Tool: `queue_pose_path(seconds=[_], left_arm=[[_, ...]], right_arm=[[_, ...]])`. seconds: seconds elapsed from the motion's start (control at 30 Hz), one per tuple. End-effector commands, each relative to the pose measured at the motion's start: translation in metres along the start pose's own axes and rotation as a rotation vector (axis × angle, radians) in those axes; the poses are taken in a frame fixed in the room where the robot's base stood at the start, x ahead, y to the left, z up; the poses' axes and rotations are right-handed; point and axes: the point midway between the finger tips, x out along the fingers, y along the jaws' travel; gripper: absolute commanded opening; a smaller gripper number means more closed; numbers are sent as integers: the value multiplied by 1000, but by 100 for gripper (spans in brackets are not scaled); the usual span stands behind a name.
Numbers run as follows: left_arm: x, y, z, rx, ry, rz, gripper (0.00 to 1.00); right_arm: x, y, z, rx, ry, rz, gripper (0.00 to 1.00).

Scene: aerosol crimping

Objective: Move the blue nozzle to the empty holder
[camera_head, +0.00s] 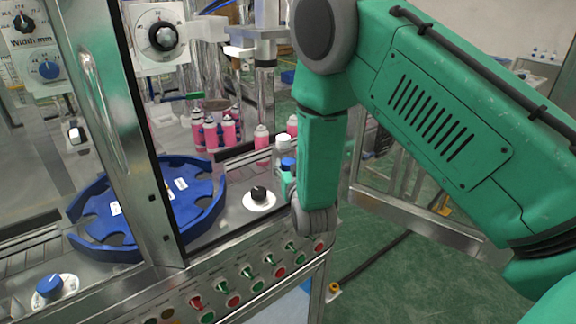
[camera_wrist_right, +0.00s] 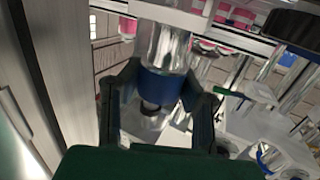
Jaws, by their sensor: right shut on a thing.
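In the right wrist view, my right gripper (camera_wrist_right: 160,95) is shut on the blue nozzle (camera_wrist_right: 160,88), a blue band around a shiny metal cylinder (camera_wrist_right: 163,45). One finger is on each side of the band. In the head view my green right arm hides most of this gripper; a small blue part (camera_head: 288,163) shows beside the arm under a white cap (camera_head: 283,142), and I cannot tell surely whether it is the nozzle. I cannot make out the empty holder for certain in either view. My left gripper is not in view.
A blue segmented turntable (camera_head: 207,221) lies behind a metal post (camera_head: 132,130). Several pink cans (camera_head: 198,131) stand at the back. A black knob (camera_head: 259,193) and a blue knob (camera_head: 50,285) sit on the machine top. Coloured buttons (camera_head: 234,301) line the front edge.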

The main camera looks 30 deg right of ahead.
Motion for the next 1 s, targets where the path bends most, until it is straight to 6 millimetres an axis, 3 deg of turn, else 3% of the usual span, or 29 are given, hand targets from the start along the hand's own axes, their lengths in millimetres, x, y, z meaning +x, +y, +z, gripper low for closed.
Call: queue_pose_path(seconds=[1.0], left_arm=[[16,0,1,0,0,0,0]], right_arm=[[2,0,21,0,1,0,0]])
